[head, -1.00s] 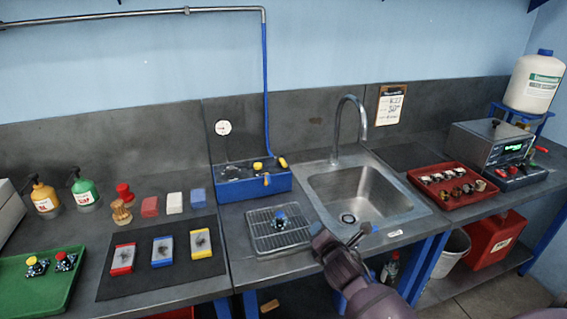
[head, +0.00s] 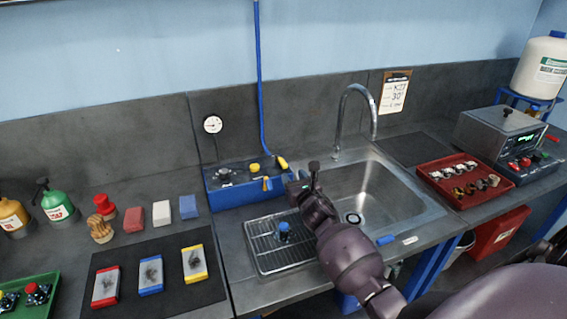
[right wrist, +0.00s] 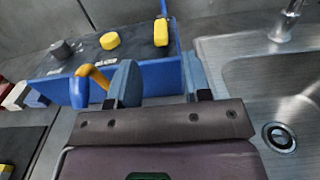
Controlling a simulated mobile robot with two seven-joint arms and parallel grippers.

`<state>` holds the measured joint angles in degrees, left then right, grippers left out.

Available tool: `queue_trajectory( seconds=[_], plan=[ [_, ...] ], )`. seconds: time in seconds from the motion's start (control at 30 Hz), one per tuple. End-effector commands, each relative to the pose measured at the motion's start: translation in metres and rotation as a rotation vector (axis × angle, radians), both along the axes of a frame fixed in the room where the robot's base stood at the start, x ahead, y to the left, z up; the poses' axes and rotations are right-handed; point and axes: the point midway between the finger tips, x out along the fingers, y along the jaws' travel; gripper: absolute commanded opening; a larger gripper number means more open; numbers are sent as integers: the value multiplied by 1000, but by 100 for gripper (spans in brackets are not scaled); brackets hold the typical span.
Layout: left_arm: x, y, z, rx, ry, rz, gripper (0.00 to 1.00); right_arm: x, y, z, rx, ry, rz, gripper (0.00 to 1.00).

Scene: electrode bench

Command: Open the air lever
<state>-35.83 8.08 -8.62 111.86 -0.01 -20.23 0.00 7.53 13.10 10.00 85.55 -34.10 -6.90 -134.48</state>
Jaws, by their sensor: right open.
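The blue air box (head: 240,192) stands on the bench left of the sink. A yellow lever (head: 266,184) sits on its front face. In the right wrist view the lever (right wrist: 93,75) shows as a bent yellow handle beside a rounded blue part. The box top carries a yellow knob (head: 254,167) and a dark knob (head: 224,174). The lever is left of the left finger, outside the gap. My left gripper is out of view.
A wire rack (head: 262,250) with a small blue-topped part lies in front of the box. The sink (head: 400,205) and its faucet (head: 343,110) are to the right. A blue hose (head: 260,90) runs up the wall behind the box. Coloured blocks lie left.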

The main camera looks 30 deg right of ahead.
Motion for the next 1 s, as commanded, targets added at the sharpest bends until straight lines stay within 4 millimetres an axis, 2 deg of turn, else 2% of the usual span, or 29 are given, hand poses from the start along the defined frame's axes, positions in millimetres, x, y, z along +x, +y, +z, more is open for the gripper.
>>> queue_trajectory(
  seconds=[0.13,0.3,0.5,0.7,0.97,1.0],
  plan=[
    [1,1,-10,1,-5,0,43,26,-6,-1,0,-4,0,45],
    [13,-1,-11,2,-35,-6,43,52,-12,-2,1,-2,0,45],
    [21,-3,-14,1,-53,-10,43,73,-17,-1,1,-1,0,45],
    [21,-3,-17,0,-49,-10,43,81,-19,0,2,0,-1,45],
    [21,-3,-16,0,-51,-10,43,82,-20,1,2,0,-1,45],
    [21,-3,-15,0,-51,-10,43,82,-20,1,2,0,-1,40]
  ],
)
